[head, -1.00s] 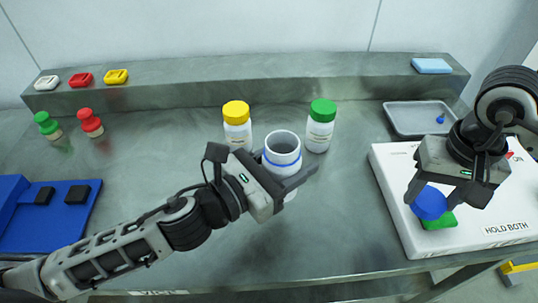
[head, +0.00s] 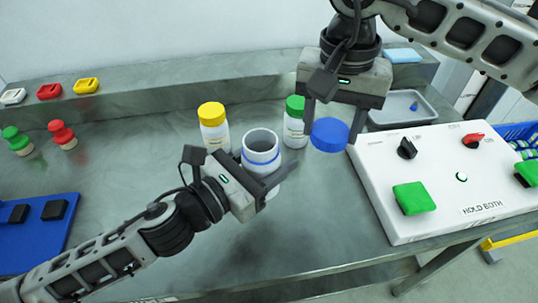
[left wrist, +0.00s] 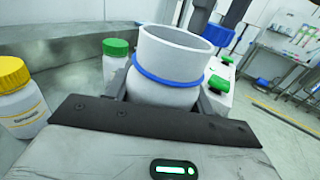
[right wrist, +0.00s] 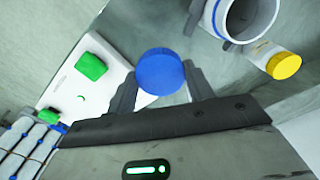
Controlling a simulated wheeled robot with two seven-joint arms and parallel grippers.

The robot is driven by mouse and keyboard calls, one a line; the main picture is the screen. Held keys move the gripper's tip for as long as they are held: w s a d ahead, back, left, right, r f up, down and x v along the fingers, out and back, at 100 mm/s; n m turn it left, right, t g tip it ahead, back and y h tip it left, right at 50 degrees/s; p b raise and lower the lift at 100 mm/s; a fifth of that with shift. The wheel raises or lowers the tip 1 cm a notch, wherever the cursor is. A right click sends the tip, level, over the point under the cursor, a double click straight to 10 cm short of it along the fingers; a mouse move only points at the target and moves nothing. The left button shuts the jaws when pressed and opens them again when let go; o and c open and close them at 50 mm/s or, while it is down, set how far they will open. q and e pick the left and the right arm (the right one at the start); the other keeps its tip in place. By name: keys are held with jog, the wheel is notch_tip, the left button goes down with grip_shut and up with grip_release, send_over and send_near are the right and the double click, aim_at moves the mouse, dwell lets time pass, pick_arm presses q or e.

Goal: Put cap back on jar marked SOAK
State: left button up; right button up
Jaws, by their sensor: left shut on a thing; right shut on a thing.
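An open white jar (head: 261,150) with a blue ring stands upright in my left gripper (head: 268,185), which is shut around its body. The jar also shows in the left wrist view (left wrist: 168,70), its mouth uncapped; no marking on it is readable. My right gripper (head: 333,118) is shut on a blue cap (head: 330,134), which also shows in the right wrist view (right wrist: 160,72). The cap is held in the air to the right of the jar, apart from it, near the control box's left edge.
A yellow-capped jar (head: 213,127) and a green-capped jar (head: 295,122) stand close behind the held jar. A white control box (head: 440,160) with green buttons and knobs is at right. A grey tray (head: 425,113) lies behind it. Bare table lies in front.

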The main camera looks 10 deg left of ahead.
jog(key=m, duration=0.2)
send_near(260, 131)
jog(key=s, duration=0.2)
jog(key=shift+s+d+f, duration=0.1)
jog(key=shift+d+f, duration=0.1)
jog(key=shift+f, duration=0.15)
jog(key=shift+f, duration=0.1)
jog(key=shift+f, duration=1.95)
jog(key=shift+f, duration=0.9)
jog(key=shift+f, duration=0.55)
